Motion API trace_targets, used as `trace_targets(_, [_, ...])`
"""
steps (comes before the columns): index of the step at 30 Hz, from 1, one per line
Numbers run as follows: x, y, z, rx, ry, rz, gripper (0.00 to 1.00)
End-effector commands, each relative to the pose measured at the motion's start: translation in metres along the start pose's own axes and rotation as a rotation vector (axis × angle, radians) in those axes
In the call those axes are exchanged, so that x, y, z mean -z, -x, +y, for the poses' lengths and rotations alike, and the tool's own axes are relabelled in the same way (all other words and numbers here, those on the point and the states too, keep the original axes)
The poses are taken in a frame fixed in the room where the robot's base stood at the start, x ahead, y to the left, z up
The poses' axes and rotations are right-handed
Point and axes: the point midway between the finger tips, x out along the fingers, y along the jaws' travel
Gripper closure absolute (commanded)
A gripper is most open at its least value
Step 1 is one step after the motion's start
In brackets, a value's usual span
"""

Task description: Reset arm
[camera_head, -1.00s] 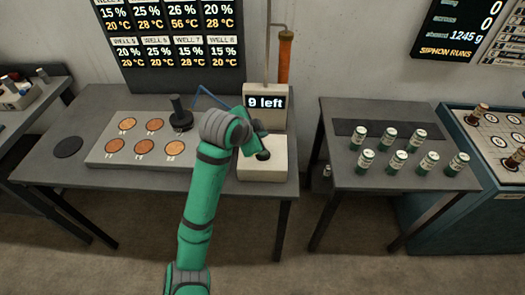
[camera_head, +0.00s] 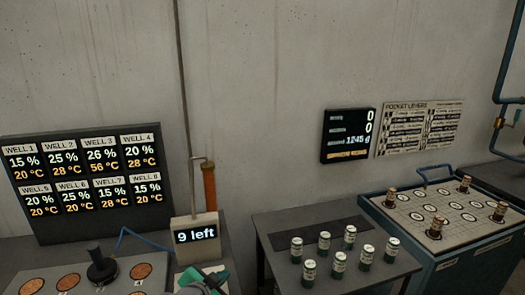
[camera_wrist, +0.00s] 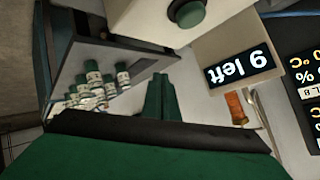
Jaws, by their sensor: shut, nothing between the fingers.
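My gripper (camera_wrist: 160,80) shows in the wrist view as green fingers closed together with nothing between them. It points toward the table with the small cans, apart from everything. In the head view only a green and grey part of my arm (camera_head: 203,281) shows at the bottom edge, in front of the pale dispenser box with the "9 left" display (camera_head: 196,235). The rest of the arm is out of the frame. In the wrist view the same display (camera_wrist: 240,68) appears upside down, with a dark green round knob (camera_wrist: 187,12) on a pale block beside it.
Several green-and-white cans (camera_head: 339,262) stand on the grey table (camera_head: 275,222) right of the dispenser. A black lever (camera_head: 100,265) stands by copper discs (camera_head: 68,282) at lower left. A teal cabinet (camera_head: 440,275) with brown pegs is at right. Wall screens (camera_head: 85,180) hang behind.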

Motion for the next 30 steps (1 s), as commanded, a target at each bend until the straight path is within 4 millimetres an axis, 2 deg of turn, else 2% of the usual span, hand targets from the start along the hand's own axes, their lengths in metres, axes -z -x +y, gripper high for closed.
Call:
trace_targets(1, [0.002,-0.008,0.017,0.001,0.044,0.031,1.00])
trace_targets(6, [0.005,-0.023,0.059,0.035,0.188,0.124,1.00])
trace_targets(15, [-0.010,-0.030,0.135,0.098,0.426,0.223,1.00])
trace_targets(23, [-0.042,-0.014,0.200,0.163,0.594,0.255,1.00])
trace_targets(30, [-0.079,0.019,0.256,0.227,0.701,0.254,1.00])
